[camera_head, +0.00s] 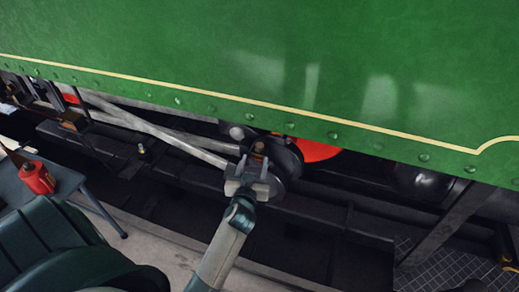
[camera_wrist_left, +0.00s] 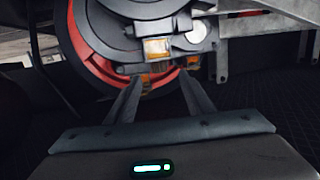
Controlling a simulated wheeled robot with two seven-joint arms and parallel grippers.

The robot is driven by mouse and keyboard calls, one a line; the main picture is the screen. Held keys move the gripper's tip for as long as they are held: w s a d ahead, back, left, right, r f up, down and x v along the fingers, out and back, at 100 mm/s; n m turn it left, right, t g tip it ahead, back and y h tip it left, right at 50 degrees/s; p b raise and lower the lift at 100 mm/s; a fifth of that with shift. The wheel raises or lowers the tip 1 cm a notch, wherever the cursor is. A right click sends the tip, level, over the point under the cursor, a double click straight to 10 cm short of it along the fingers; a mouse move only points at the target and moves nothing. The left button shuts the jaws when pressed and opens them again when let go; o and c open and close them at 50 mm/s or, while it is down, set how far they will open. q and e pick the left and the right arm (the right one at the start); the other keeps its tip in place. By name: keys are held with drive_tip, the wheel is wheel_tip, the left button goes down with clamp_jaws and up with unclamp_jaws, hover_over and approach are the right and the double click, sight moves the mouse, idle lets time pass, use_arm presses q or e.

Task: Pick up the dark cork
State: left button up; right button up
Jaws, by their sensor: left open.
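A small brown piece (camera_head: 259,147), which looks like the dark cork, sits on the dark crank end of the wheel gear below the green side panel. In the left wrist view, a brown-amber piece (camera_wrist_left: 157,48) shows on the dark round part, just beyond the fingertips; I cannot tell for sure that it is the cork. My left gripper (camera_head: 254,168) is open, just in front of and below the brown piece in the head view. Its two fingers (camera_wrist_left: 162,82) point at the wheel gear with nothing between them. My right gripper is not in view.
Grey rods (camera_head: 165,133) run left from the crank. The green panel (camera_head: 300,60) overhangs the gear. A red can (camera_head: 37,178) stands on a dark stool (camera_head: 70,183) at the left. A red wheel (camera_wrist_left: 80,35) lies behind the crank. The pale kerb (camera_head: 150,228) is clear.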

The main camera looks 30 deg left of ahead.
sight(259, 148)
use_arm(q)
drive_tip(key=x, duration=0.3)
drive_tip(key=shift+w+a, duration=0.15)
drive_tip(key=shift+w, duration=0.2)
drive_tip(key=shift+w+a, duration=0.1)
drive_tip(key=shift+w, duration=0.15)
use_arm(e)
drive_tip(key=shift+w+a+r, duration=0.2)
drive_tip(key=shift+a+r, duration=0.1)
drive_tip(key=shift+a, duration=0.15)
use_arm(q)
drive_tip(key=shift+w, duration=0.1)
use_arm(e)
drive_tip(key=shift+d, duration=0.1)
use_arm(q)
drive_tip(key=shift+w+a, duration=0.15)
drive_tip(key=shift+w, duration=0.05)
drive_tip(key=x, duration=0.3)
drive_tip(key=shift+w+r+b, duration=0.25)
drive_tip(key=shift+w+b, duration=0.1)
drive_tip(key=shift+w, duration=0.1)
drive_tip(key=shift+w+a, duration=0.25)
drive_tip(key=shift+w, duration=0.1)
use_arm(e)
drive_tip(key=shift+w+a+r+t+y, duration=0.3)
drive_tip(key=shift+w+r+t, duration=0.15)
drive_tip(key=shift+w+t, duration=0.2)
use_arm(q)
drive_tip(key=c, duration=1.1)
